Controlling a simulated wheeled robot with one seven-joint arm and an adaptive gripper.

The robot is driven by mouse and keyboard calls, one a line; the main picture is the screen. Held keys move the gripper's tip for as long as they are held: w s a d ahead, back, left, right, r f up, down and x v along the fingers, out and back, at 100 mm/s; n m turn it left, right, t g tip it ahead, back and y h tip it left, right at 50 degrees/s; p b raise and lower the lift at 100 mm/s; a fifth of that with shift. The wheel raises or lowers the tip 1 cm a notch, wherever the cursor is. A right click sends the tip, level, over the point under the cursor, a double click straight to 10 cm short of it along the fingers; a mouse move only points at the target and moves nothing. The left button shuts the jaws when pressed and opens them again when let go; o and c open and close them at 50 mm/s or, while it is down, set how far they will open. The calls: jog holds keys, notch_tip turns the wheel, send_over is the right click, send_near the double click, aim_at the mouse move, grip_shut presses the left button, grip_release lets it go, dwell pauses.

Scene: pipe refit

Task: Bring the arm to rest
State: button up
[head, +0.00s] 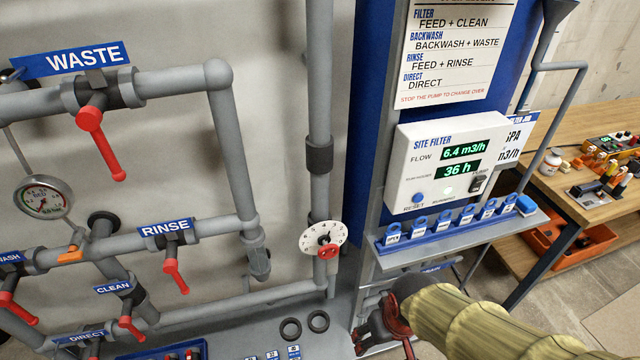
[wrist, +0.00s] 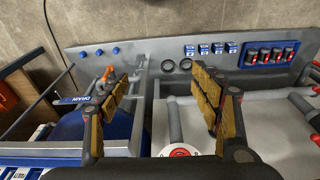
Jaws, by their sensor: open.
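My gripper (wrist: 160,88) shows in the wrist view with its two yellow-padded fingers spread wide and nothing between them. Beyond the fingers is a grey tray with two black rings (wrist: 176,66). In the head view a ribbed yellow sleeve of my arm (head: 490,320) crosses the lower right.
Grey pipes with red-handled valves, such as WASTE (head: 103,145) and RINSE (head: 175,275), fill the left. A white dial (head: 323,239) is on the upright pipe. The site filter box (head: 410,150) is above a tag shelf (head: 465,238). A wooden bench (head: 560,215) stands right.

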jog(key=d+r+m+t+p, duration=0.1)
jog(key=d+r, duration=0.2)
jog(key=r, duration=0.8)
jog(key=s+d+r+m+t+p, duration=0.1)
jog(key=d+r+t+p, duration=0.1)
jog(key=r, duration=1)
jog(key=shift+s+d+r+m+t, duration=0.2)
jog(key=shift+d+r+m+t, duration=0.1)
jog(key=shift+d, duration=0.15)
dwell(1.3)
